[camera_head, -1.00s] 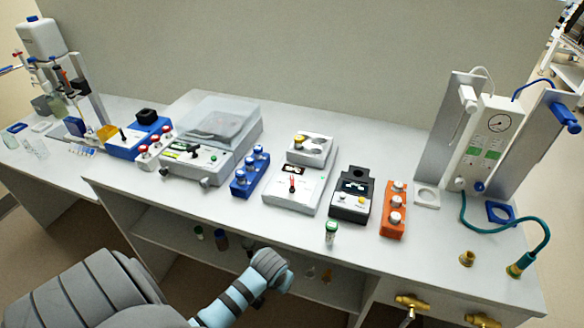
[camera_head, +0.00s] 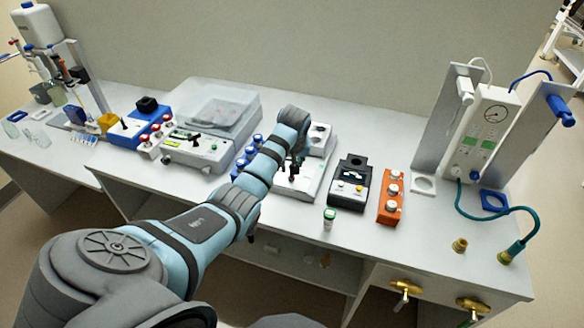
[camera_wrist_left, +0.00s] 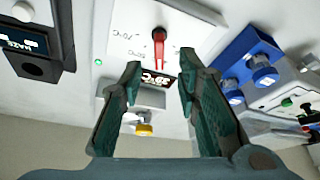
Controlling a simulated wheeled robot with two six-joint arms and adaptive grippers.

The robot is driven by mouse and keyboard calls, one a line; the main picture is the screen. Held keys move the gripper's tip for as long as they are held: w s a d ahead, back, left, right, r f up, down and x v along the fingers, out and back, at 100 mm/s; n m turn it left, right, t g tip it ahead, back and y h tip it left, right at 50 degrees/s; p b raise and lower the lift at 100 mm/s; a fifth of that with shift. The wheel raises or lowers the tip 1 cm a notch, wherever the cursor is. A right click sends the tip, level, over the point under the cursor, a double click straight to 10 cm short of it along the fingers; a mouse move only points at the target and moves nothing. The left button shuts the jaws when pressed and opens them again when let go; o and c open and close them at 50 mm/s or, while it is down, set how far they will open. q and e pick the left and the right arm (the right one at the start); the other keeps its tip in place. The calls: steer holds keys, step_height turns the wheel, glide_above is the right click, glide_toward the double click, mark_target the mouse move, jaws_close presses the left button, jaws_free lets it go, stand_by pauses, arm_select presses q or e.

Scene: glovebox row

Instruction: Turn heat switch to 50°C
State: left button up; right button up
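The white heat device (camera_head: 314,182) stands on the bench, partly hidden by my left arm in the head view. In the left wrist view, its red switch (camera_wrist_left: 159,46) shows on the white face, with printed temperature labels (camera_wrist_left: 157,19) around it that appear upside down. A small lit display (camera_wrist_left: 157,79) sits below the switch in that view. My left gripper (camera_wrist_left: 160,62) is open and empty; its fingers reach toward the face, with the switch seen between and just beyond the fingertips. No contact is visible. In the head view, the left gripper (camera_head: 293,168) is over the device. My right gripper is not in view.
A blue rack (camera_head: 241,166) with blue-capped vials is just left of the device. A black instrument (camera_head: 349,184) and an orange rack (camera_head: 391,196) stand to its right.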

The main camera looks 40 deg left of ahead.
arm_select(q)
steer(key=b+x, duration=0.1)
steer(key=x, duration=0.3)
steer(key=shift+w+f, duration=0.2)
steer(key=shift+f, duration=0.1)
steer(key=shift+r, duration=0.1)
jaws_close()
steer(key=shift+s, duration=0.1)
